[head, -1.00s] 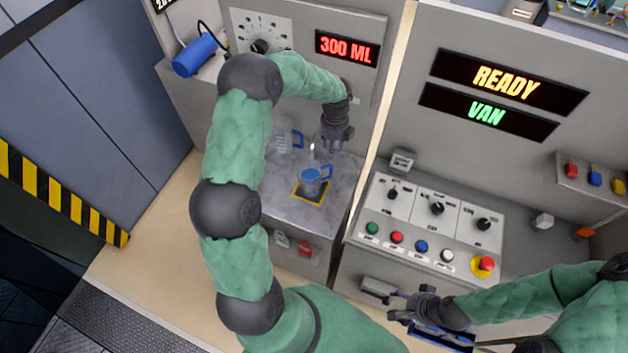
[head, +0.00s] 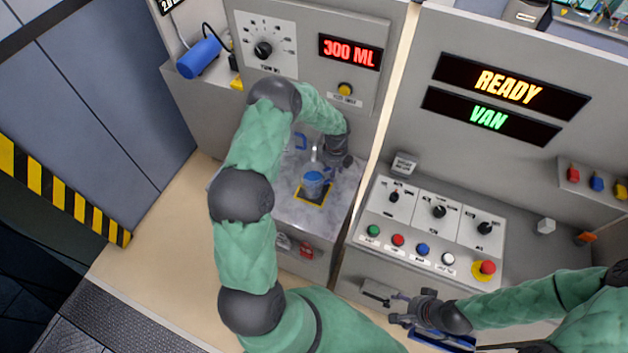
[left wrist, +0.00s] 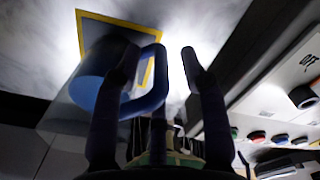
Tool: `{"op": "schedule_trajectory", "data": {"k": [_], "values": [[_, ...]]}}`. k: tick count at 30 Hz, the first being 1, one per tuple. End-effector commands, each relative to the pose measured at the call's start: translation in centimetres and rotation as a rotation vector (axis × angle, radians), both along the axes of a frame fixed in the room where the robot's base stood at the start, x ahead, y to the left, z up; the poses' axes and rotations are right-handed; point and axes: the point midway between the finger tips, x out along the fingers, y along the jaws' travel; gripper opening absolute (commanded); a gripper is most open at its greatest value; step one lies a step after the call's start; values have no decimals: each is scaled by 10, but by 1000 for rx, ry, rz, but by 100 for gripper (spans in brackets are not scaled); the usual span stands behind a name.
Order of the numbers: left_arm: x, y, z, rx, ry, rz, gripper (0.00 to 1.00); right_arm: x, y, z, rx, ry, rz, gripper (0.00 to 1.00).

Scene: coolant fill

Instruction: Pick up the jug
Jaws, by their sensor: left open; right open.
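The jug (head: 312,185), clear with blue in it and a blue handle, stands upright on a yellow-edged square on the grey counter. It also shows in the left wrist view (left wrist: 85,90), with its blue handle (left wrist: 157,78) reaching between the fingers. My left gripper (head: 329,169) is open at the jug's handle side, beside a thin spout. In the left wrist view its two fingers (left wrist: 160,75) stand apart; whether they touch the handle I cannot tell. My right gripper (head: 396,308) is open and empty, low in front of the button console.
A blue cylinder (head: 199,58) lies at the back left. A dial (head: 264,49) and a yellow button (head: 345,89) are on the back panel. The console (head: 405,215) with knobs and buttons stands to the right.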

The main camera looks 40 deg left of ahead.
Motion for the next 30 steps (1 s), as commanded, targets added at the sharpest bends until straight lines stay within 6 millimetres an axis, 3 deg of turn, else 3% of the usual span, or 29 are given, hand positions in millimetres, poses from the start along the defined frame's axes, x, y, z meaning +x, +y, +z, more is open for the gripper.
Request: {"op": "schedule_trajectory", "data": {"k": [8,13,25,30], "values": [[0,0,-7,0,0,0,43,0,0,0,0,0,0,70],[0,0,-7,0,0,0,0,0,0,0,0,0,0,70],[1,0,-4,1,-2,0,0,0,0,0,0,0,0,70],[2,1,9,1,-6,1,0,0,0,-2,0,0,0,70]]}}
